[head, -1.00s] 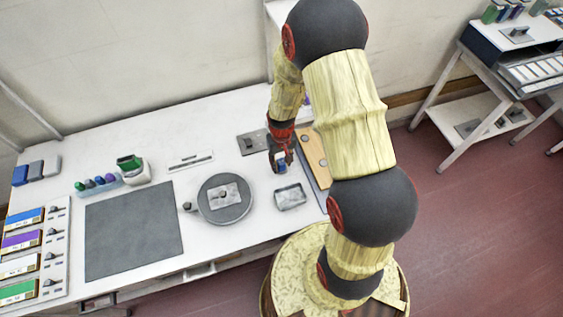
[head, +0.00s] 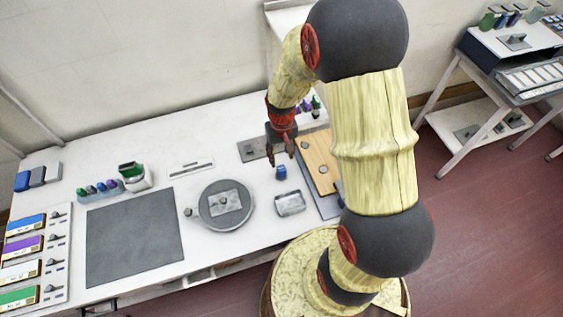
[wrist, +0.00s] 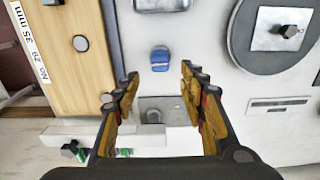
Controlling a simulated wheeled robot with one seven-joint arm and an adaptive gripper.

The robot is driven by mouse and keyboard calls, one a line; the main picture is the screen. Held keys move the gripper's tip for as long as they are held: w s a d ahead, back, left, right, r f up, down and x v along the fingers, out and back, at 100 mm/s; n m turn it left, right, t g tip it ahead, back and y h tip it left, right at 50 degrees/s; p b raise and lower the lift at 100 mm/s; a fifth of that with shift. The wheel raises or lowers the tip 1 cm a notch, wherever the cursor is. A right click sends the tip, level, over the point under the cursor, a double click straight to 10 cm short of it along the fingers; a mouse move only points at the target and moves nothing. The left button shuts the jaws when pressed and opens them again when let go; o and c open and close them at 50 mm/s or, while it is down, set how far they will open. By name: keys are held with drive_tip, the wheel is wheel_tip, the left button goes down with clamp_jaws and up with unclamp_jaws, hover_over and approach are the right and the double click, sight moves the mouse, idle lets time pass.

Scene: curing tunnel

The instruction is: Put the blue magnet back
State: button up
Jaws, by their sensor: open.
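The blue magnet (head: 281,172), a small blue block with a darker top, stands on the white table between the grey knobbed plate and the metal tray. In the wrist view the blue magnet (wrist: 160,60) lies just beyond the fingertips, centred between them and apart from both. My gripper (head: 281,158) is open and empty, behind the magnet in the head view. In the wrist view my gripper (wrist: 160,76) has its fingers spread wide, with the grey plate (wrist: 170,104) showing between them.
A wooden board (head: 318,157) with round studs lies close right of the magnet. A shallow metal tray (head: 290,203) is in front of it, a round grey turntable (head: 240,212) to the left. A dark mat (head: 133,235) and colour-labelled strips (head: 24,244) are farther left.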

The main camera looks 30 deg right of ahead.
drive_tip(key=s+a+r+t, duration=0.1)
drive_tip(key=s+a+r, duration=0.1)
drive_tip(key=r, duration=0.8)
drive_tip(key=s+a+r+t, duration=0.1)
drive_tip(key=a+r+t, duration=0.1)
drive_tip(key=r, duration=0.7)
drive_tip(key=s+a+r+n+t, duration=0.2)
drive_tip(key=s+a+r, duration=0.3)
drive_tip(key=s+r, duration=0.7)
drive_tip(key=shift+s+t, duration=0.25)
drive_tip(key=shift+t, duration=0.05)
wheel_tip(320, 180, down, 10)
drive_tip(key=b, duration=1)
drive_tip(key=shift+f, duration=0.15)
